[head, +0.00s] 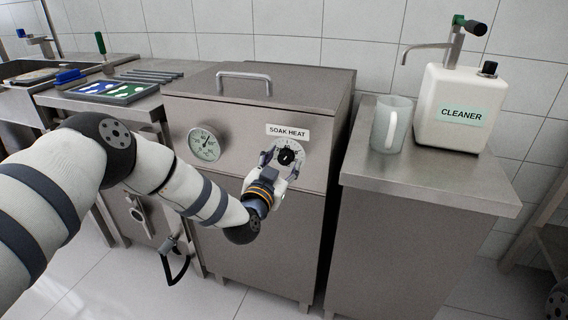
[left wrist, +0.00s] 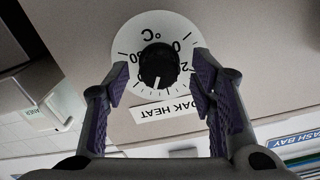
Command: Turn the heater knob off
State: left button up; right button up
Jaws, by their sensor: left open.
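The heater knob (head: 286,157) is a black round knob on a white dial under a "SOAK HEAT" label (head: 288,132) on the steel cabinet front. In the left wrist view the knob (left wrist: 158,66) shows upside down, with a white pointer line toward the lower side of the picture. My left gripper (head: 279,160) is at the dial, pointing at the cabinet. In the left wrist view its two purple-padded fingers (left wrist: 160,80) are open on either side of the knob, with gaps between pads and knob. My right gripper is not in view.
A round gauge (head: 204,144) sits left of the knob, and a handle (head: 244,80) is on the cabinet lid. A side table (head: 430,185) at right holds a jug (head: 391,125) and a cleaner container (head: 455,110). A blue-green tray (head: 112,91) stands at left.

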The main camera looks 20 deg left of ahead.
pick_arm(q)
jog(key=shift+w+d+r, duration=0.1)
jog(key=shift+w, duration=0.1)
jog(key=c, duration=1.2)
jog(key=shift+o, duration=0.3)
